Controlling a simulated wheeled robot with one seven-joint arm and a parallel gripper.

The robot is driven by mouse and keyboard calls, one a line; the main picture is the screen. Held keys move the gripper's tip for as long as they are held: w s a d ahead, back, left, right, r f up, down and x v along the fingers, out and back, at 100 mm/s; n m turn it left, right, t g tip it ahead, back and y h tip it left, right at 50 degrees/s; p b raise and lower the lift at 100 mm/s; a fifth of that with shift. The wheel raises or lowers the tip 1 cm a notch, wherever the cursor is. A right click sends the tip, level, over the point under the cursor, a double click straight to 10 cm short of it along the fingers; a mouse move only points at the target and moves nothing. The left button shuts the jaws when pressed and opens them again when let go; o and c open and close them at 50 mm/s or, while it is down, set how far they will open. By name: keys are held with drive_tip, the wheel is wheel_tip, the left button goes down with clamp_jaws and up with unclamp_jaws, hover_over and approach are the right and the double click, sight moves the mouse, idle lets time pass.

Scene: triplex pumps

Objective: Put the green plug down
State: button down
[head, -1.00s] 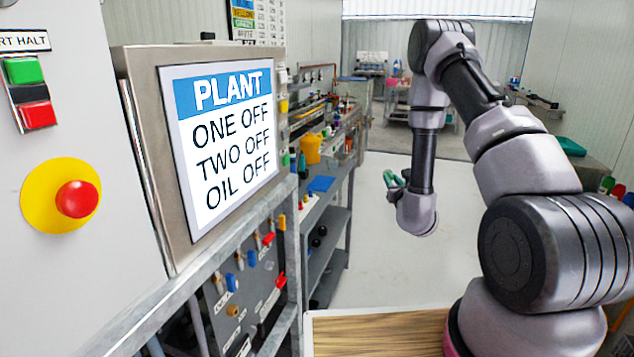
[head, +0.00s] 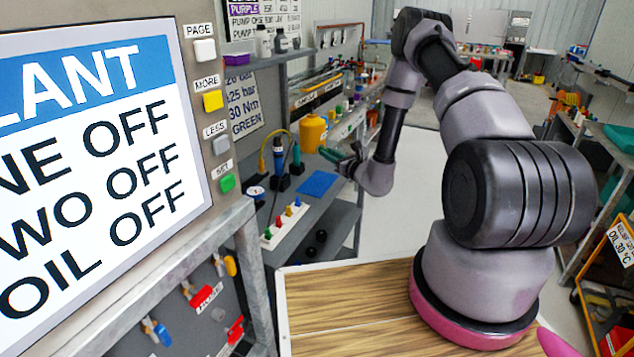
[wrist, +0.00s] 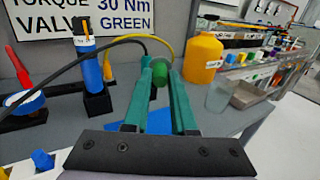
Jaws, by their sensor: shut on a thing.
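The green plug (wrist: 159,72) is held between the green fingertips of my gripper (wrist: 158,75) in the wrist view. It is off the bench, in front of the back wall. In the head view my gripper (head: 343,160) reaches left to the bench edge; the plug cannot be told apart from the fingers there. A flat blue mat (head: 317,183) lies on the grey bench (head: 345,190), just left of and below the gripper. In the wrist view the blue mat (wrist: 124,132) shows beneath and between the fingers.
A yellow bottle (head: 313,132) stands behind the mat. Upright blue tools (head: 279,165) with cables stand to its left. A white strip with coloured pegs (head: 284,224) lies nearer. The wrist view shows a glass beaker (wrist: 219,95) and a tray (wrist: 247,95) at right.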

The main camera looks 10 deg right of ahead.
drive_tip(key=n+y, duration=0.1)
hover_over(324, 186)
drive_tip(key=shift+g, duration=0.4)
wheel_tip(324, 186, down, 6)
drive_tip(key=shift+f, duration=2.45)
drive_tip(key=shift+f, duration=0.15)
drive_tip(key=shift+f, duration=0.4)
drive_tip(key=c, duration=0.7)
unclamp_jaws()
drive_tip(key=shift+r, duration=0.1)
